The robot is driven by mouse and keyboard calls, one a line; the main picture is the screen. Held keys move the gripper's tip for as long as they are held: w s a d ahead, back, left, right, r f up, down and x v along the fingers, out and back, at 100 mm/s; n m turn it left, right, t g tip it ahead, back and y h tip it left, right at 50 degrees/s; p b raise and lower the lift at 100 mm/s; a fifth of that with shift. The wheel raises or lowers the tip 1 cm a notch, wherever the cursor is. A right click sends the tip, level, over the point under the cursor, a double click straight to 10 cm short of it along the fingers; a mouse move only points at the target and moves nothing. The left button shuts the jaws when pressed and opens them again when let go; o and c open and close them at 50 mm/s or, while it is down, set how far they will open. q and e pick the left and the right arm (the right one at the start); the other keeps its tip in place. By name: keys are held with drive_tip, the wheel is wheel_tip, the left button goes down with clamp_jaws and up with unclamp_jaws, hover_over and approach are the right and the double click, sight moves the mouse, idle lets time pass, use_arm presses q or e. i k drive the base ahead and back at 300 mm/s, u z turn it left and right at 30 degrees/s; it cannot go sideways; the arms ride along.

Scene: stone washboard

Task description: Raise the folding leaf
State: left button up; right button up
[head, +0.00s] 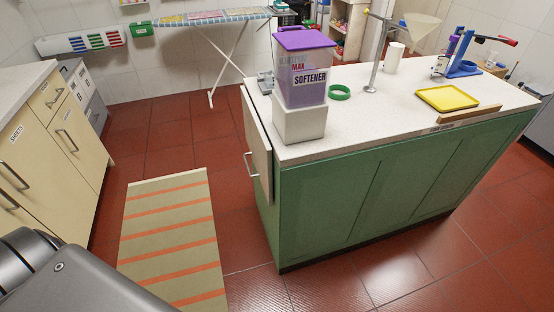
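The folding leaf (257,136) is a pale panel with a darker edge. It hangs down, close to vertical, at the left end of the green island (330,205). A metal bar handle (250,166) sits on its outer face near the lower end. The leaf's outer face is seen at a steep angle. The white speckled worktop (400,112) begins at the leaf's upper edge. Neither of my grippers is in view; only a grey part of my own body shows at the lower left.
A purple-lidded softener container (303,75) stands on a white block (299,124) near the worktop's left end. A striped rug (172,240) lies left of the island. Cream cabinets (55,150) line the left side. Red tiled floor lies open between.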

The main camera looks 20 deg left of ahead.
sight(261, 150)
drive_tip(key=u, duration=0.2)
drive_tip(key=i, duration=0.9)
drive_tip(key=u, duration=0.7)
